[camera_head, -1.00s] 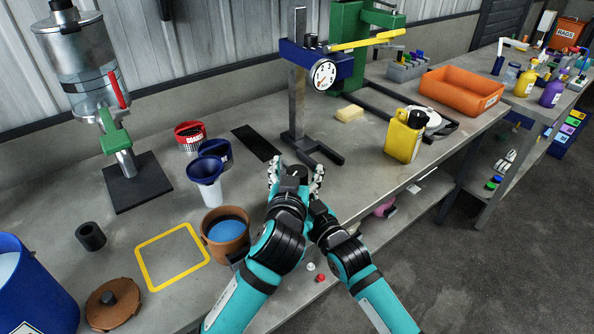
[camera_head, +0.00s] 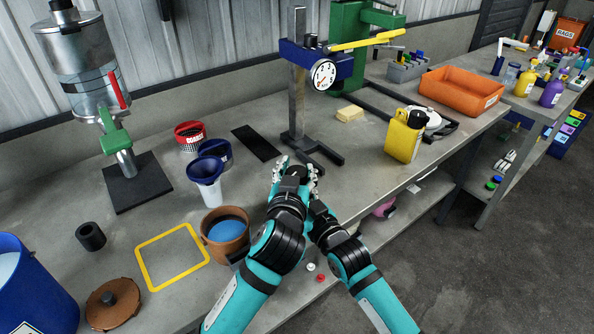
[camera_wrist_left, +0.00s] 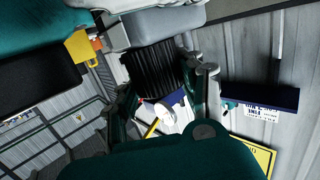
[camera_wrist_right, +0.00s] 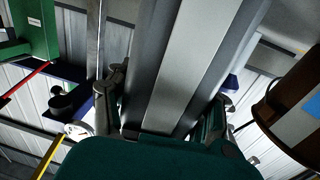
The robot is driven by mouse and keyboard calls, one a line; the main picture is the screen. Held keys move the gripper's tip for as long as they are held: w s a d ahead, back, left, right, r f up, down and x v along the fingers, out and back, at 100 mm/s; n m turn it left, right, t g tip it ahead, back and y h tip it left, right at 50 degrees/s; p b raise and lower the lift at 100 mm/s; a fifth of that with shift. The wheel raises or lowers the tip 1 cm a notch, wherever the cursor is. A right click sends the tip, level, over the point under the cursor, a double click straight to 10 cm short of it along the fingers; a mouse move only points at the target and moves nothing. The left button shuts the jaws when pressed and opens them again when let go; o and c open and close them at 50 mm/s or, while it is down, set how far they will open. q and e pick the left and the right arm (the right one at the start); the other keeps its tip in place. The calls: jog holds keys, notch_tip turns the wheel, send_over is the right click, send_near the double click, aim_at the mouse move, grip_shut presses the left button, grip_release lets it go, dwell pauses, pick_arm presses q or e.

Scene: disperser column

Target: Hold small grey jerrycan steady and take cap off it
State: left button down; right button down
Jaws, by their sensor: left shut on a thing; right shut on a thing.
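In the left wrist view a black ribbed cap (camera_wrist_left: 155,72) sits between the fingers of my left gripper (camera_wrist_left: 168,98), which is shut on it. The grey jerrycan (camera_wrist_left: 160,24) shows right behind the cap; I cannot tell whether the cap still sits on its neck. In the right wrist view the jerrycan's grey body (camera_wrist_right: 183,62) fills the middle, and my right gripper (camera_wrist_right: 172,100) is shut around it. In the head view my left gripper (camera_head: 294,174) is over the bench's front part.
A blue funnel (camera_head: 205,172), a brown pot with blue contents (camera_head: 226,232) and a yellow square outline (camera_head: 172,256) are to the left on the bench (camera_head: 130,225). A press stand (camera_head: 297,100) is behind. A yellow jerrycan (camera_head: 403,137) stands right.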

aim_at(297, 171)
pick_arm(q)
jog(key=shift+r, duration=0.2)
dwell(0.3)
jog(key=shift+r, duration=0.9)
jog(key=shift+r, duration=2)
pick_arm(e)
jog(key=shift+c, duration=2.2)
grip_release()
